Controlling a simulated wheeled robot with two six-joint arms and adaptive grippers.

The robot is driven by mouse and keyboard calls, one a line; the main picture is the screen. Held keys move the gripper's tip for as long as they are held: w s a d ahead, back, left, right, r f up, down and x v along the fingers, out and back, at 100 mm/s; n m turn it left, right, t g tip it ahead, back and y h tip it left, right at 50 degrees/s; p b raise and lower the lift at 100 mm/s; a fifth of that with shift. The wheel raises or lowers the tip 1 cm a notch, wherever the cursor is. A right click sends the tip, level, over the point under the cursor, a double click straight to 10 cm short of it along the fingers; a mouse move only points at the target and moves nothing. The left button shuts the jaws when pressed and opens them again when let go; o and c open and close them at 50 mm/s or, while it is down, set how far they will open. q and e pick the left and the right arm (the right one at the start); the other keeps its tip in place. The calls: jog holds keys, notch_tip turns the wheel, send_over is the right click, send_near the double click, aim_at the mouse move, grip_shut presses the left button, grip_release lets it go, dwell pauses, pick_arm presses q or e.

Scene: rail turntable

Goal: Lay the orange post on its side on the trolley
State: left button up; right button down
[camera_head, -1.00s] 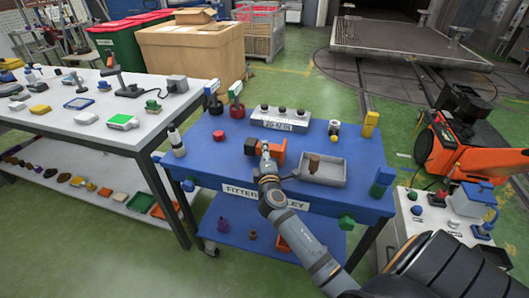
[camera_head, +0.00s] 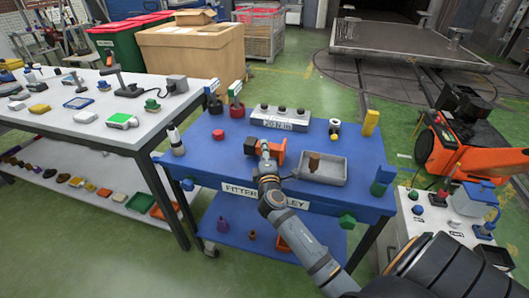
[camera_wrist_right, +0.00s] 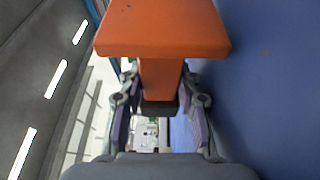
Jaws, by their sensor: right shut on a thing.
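The orange post (camera_head: 280,150) has a wide orange flange at its right end and a dark end at its left. It lies sideways over the blue trolley top (camera_head: 228,165). Whether it touches the top or hovers just above it, I cannot tell. My right gripper (camera_head: 264,150) is shut on the post's stem. In the right wrist view the orange post (camera_wrist_right: 162,35) shows its flange near the top, with the narrower stem between the fingers of my right gripper (camera_wrist_right: 160,110). My left gripper is not in view.
A grey tray (camera_head: 320,170) with a brown piece in it stands right of the post. A grey block with knobs (camera_head: 280,118) is behind. A red round piece (camera_head: 218,134) sits to the left. A white table (camera_head: 90,135) stands at left. Some bare trolley top lies left of the post.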

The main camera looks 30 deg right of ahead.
jog(key=shift+s+f+b, duration=0.25)
jog(key=shift+f+b, duration=0.05)
jog(key=shift+f, duration=0.75)
jog(key=c, duration=0.8)
grip_release()
jog(key=shift+c, duration=0.2)
jog(key=shift+s+f, duration=0.1)
jog(key=shift+f, duration=0.05)
jog(key=shift+s+a, duration=0.15)
jog(key=shift+s, duration=0.05)
jog(key=r+v, duration=0.2)
jog(key=v, duration=0.9)
jog(key=shift+r, duration=0.25)
jog(key=shift+a, duration=0.1)
